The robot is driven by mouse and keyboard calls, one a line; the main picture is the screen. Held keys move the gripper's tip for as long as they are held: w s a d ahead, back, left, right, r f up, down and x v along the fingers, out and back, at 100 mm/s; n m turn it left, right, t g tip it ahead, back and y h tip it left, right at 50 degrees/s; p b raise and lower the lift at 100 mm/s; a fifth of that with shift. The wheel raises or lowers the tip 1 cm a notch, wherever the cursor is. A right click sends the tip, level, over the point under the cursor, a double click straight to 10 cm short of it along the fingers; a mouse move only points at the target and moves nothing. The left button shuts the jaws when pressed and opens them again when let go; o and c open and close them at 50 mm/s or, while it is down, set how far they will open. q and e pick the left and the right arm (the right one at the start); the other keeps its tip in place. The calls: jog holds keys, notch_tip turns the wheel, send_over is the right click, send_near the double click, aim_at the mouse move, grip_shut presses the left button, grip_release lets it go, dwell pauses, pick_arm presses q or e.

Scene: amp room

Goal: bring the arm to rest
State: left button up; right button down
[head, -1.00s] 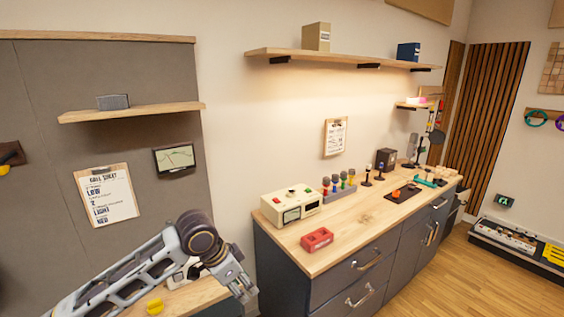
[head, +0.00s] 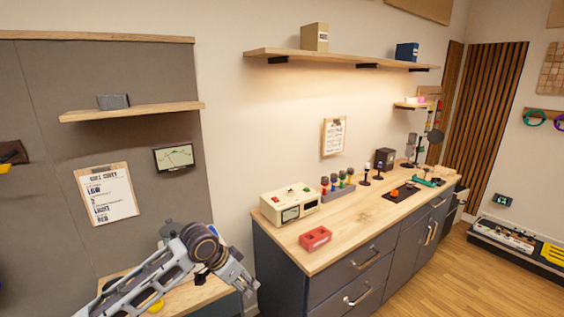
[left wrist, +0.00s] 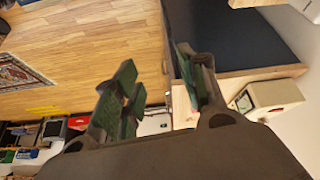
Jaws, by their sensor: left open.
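My left gripper (head: 244,281) is at the lower left of the head view, at the end of my grey arm. It hangs in the air over the low wooden desk, left of the dark cabinet. In the left wrist view its two fingers (left wrist: 158,98) stand apart with nothing between them. My right gripper is in neither view.
The wooden counter (head: 362,222) holds a cream device (head: 290,206), a red block (head: 315,238) and a rack of coloured-handled tools (head: 338,184). The low desk (head: 190,300) lies under my arm. Free floor (head: 440,285) shows right of the cabinet.

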pick_arm(q)
jog(key=w+a+f+n+t, duration=0.1)
jog(key=w+a+f+n, duration=0.15)
jog(key=f, duration=0.75)
jog(key=w+a+f+n, duration=0.2)
jog(key=w+a+f, duration=0.15)
jog(key=f, duration=0.75)
jog(key=s+a+f+n+y, duration=0.1)
jog(key=s+a+f, duration=0.25)
jog(key=f, duration=0.35)
jog(key=s+a+f+n+y, duration=0.1)
jog(key=s+a+f, duration=0.1)
jog(key=s+f, duration=0.35)
jog(key=s+a+f+y, duration=0.1)
jog(key=s+a+f, duration=0.1)
jog(key=f, duration=0.7)
jog(key=s+a+f+g, duration=0.1)
jog(key=s+a+f, duration=0.2)
jog(key=s+f, duration=1.5)
jog(key=s+f+g, duration=0.1)
jog(key=s+f, duration=0.1)
jog(key=s, duration=1.1)
jog(key=s+d+f+g+y, duration=0.1)
jog(key=s+f, duration=0.2)
jog(key=s, duration=1.1)
jog(key=shift+s+f, duration=0.25)
jog(key=shift+s, duration=0.05)
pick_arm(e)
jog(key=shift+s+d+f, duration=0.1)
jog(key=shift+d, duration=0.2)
